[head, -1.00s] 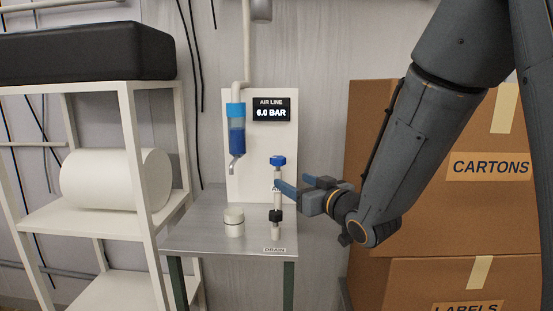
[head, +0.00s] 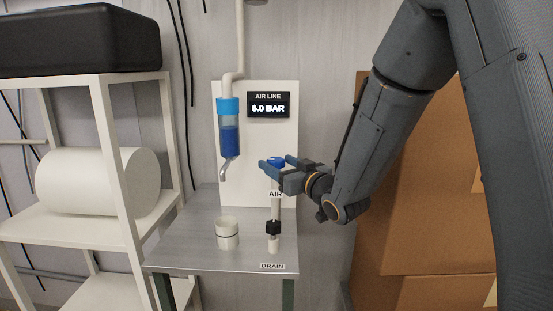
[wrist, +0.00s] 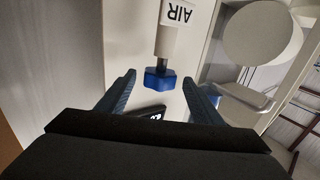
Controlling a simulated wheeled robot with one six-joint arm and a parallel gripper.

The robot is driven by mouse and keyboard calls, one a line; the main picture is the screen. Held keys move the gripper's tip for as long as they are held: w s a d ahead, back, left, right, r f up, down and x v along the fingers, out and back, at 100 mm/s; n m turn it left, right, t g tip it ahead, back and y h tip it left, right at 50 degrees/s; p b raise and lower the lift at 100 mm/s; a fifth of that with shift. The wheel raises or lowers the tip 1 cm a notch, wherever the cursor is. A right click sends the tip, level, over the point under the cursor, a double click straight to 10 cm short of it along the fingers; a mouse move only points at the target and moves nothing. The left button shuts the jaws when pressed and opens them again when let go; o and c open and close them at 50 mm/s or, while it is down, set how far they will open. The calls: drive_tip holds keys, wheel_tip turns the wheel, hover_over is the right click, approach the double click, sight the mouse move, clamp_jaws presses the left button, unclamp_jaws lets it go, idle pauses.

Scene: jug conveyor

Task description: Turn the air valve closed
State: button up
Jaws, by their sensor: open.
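The air valve has a blue knob (head: 276,161) on top of a white upright post (head: 276,206) labelled AIR. The knob (wrist: 159,80) also shows in the wrist view, ahead of my open jaws and roughly midway between them. My gripper (head: 274,164) is open at knob height, reaching in from the right. In the head view its fingers overlap the knob and partly hide it. I cannot tell whether either finger touches it. The display (head: 268,104) reads AIR LINE 6.0 BAR.
A blue filter bowl (head: 229,135) with a bent spout hangs at the left of the white panel. A white cup (head: 227,233) and a black drain fitting (head: 273,228) stand on the metal table (head: 190,240). A shelf (head: 108,130) is at left, cartons (head: 430,230) at right.

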drive_tip(key=shift+x, duration=1.1)
drive_tip(key=shift+d, duration=0.1)
drive_tip(key=c, duration=1.1)
drive_tip(key=shift+o, duration=0.2)
